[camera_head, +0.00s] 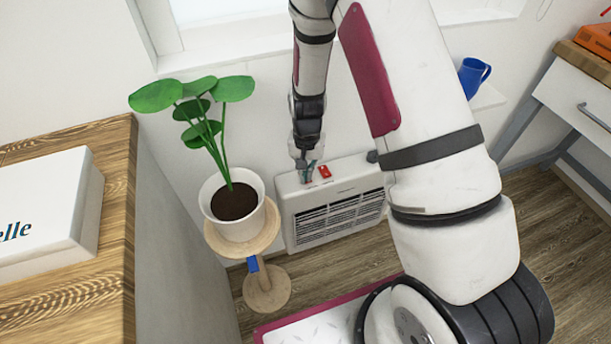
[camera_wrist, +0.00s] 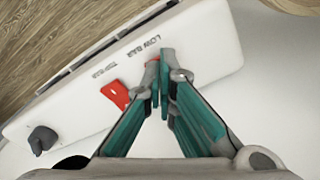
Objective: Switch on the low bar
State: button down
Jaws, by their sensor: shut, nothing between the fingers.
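The white heater (camera_head: 336,221) stands on the floor against the wall, and its top panel (camera_wrist: 200,40) fills much of the wrist view. The panel carries the printed words LOW BAR and TOP BAR. A red rocker switch (camera_wrist: 115,95) beside TOP BAR shows clearly. By LOW BAR, red edges of another switch (camera_wrist: 181,75) show around my fingertips, which hide most of it. My gripper (camera_wrist: 158,83) is shut and empty, its teal fingertips over that switch. I cannot tell whether they press it. In the head view my gripper (camera_head: 308,177) points down at the heater's top left.
A potted plant (camera_head: 237,212) on a round wooden stand (camera_head: 266,287) is close left of the heater. A grey knob (camera_wrist: 42,139) sits at the panel's other end. A wooden counter (camera_head: 75,305) with a white box (camera_head: 45,215) is at left.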

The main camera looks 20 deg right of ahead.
jog(key=shift+f, duration=0.35)
jog(key=shift+r, duration=0.1)
jog(key=shift+r+p, duration=2.05)
jog(key=shift+r, duration=1.4)
